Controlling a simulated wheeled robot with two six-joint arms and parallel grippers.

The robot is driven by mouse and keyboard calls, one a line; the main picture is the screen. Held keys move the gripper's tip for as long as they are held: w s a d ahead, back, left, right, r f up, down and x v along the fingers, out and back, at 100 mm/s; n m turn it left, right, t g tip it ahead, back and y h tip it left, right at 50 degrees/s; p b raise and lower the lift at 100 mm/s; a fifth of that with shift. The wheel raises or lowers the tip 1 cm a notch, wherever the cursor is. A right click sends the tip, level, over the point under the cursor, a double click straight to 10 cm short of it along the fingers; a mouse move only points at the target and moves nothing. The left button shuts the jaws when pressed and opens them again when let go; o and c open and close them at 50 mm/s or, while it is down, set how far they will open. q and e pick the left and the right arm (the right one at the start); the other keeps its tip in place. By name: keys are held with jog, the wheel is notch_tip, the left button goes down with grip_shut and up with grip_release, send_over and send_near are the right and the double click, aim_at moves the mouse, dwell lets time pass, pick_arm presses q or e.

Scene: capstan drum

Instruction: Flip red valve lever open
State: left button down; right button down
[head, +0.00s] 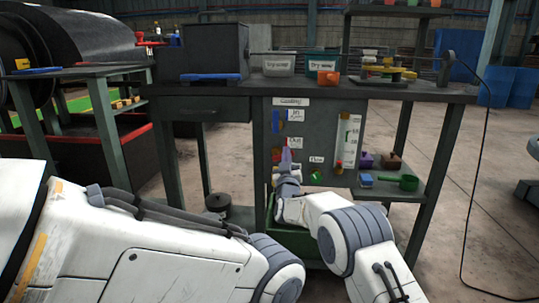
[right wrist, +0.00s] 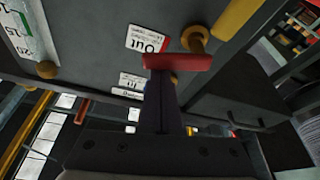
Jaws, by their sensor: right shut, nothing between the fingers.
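The red valve lever (right wrist: 178,62) shows in the right wrist view as a short bar lying across the picture in front of a grey panel. A red piece that looks like it (head: 276,155) shows small in the head view, just left of the gripper tip. My right gripper (head: 286,158) points up in front of the panel. In the right wrist view its fingers (right wrist: 160,92) are shut with nothing held, and their tips overlap the lever's lower edge. I cannot tell whether they touch it. The lever's pivot is partly hidden. My left gripper is not in view.
The grey panel (head: 330,110) carries labels, a gauge strip (head: 346,142) and brass-coloured fittings (right wrist: 195,38). The bench top (head: 440,92) holds bins. A green crate (head: 268,235) stands below.

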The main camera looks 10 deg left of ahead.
jog(key=m, duration=0.1)
jog(key=f+m+h, duration=0.1)
jog(key=m, duration=0.1)
jog(key=shift+d+f+h+b, duration=0.15)
jog(key=shift+d+h+b, duration=0.15)
jog(key=shift+b, duration=0.05)
jog(key=shift+f, duration=0.1)
dwell(0.4)
notch_tip(320, 180, up, 5)
jog(key=p, duration=0.3)
jog(key=f+p+v, duration=0.1)
jog(key=v, duration=0.9)
jog(key=shift+p, duration=0.3)
